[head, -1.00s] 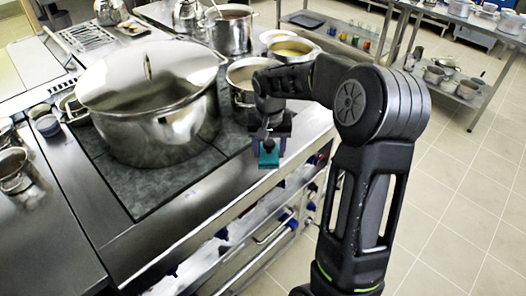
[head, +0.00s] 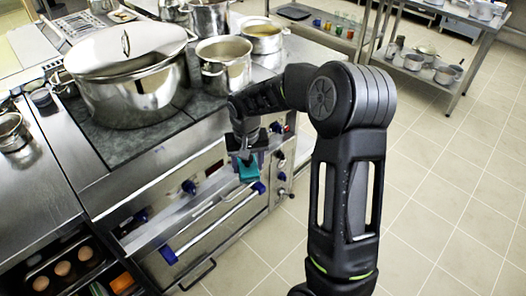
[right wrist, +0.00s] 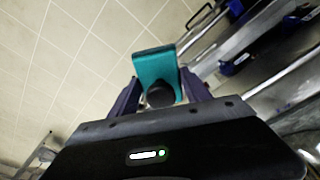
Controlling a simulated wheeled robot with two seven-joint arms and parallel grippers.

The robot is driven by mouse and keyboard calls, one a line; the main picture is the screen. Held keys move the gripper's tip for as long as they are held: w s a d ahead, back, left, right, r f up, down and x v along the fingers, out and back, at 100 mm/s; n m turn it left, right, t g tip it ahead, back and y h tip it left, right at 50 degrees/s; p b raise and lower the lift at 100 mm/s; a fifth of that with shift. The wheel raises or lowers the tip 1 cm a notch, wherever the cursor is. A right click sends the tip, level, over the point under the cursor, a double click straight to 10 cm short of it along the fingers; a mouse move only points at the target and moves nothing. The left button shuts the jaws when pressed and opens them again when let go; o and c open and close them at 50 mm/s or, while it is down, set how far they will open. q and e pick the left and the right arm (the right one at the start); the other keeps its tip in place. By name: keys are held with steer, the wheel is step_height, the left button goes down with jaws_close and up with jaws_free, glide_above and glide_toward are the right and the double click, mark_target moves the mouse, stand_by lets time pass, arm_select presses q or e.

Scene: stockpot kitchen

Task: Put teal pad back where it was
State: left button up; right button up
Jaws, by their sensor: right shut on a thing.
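The teal pad (head: 247,168) is in the jaws of my right gripper (head: 246,163), in front of the stove's front panel and off the worktop. In the right wrist view the teal pad (right wrist: 156,68) stands out between the two fingers, with a dark round knob-like part at its near end. My right gripper (right wrist: 158,100) is shut on it. Below the pad in the head view is a horizontal oven handle (head: 215,222) with blue end pieces. I cannot tell whether the pad touches it. My left gripper is not in view.
A large lidded stockpot (head: 130,85) stands on the dark cooktop (head: 115,148). Smaller pots (head: 224,65) stand behind it. An open drawer with eggs (head: 62,268) is at the lower left. Tiled floor (head: 440,190) on the right is clear; a shelf rack (head: 430,50) stands beyond.

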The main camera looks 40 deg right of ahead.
steer(key=s+a+f+n, duration=0.1)
steer(key=a+f+n, duration=0.1)
steer(key=a+f, duration=0.3)
steer(key=s+a+f+n, duration=0.1)
steer(key=a+f+n, duration=0.2)
steer(key=a, duration=0.9)
steer(key=shift+a+f+y, duration=0.15)
steer(key=shift+f+y, duration=0.25)
steer(key=shift+f, duration=0.5)
steer(key=shift+s, duration=0.1)
